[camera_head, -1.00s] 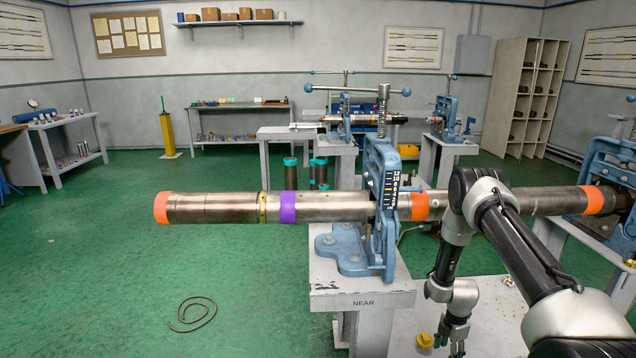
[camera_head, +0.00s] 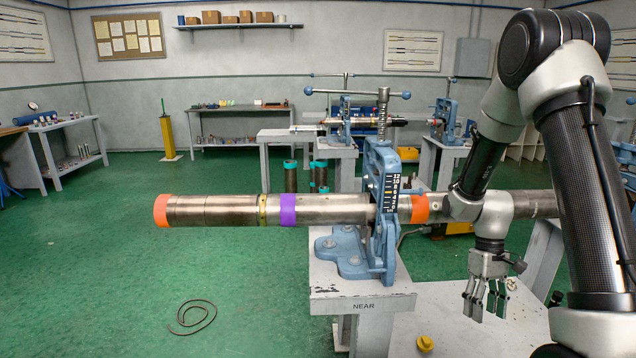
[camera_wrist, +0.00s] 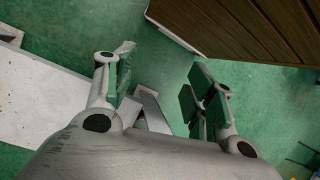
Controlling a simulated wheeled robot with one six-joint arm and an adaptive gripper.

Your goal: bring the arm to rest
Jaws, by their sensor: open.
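My gripper (camera_head: 487,300) hangs fingers down at the right of the head view, in front of the long pipe and above the low white table. Its fingers are apart and nothing is between them. In the wrist view the open fingers (camera_wrist: 160,95) show with green floor and a pale table edge between them. My arm rises in a tall bend at the right and hides part of the pipe and its far end.
A long pipe (camera_head: 340,208) with orange and purple bands rests in the blue vise (camera_head: 382,215) on the NEAR stand (camera_head: 362,305). A yellow cap (camera_head: 425,343) lies on the white table (camera_head: 455,320). A cable loop (camera_head: 193,316) lies on open green floor at left.

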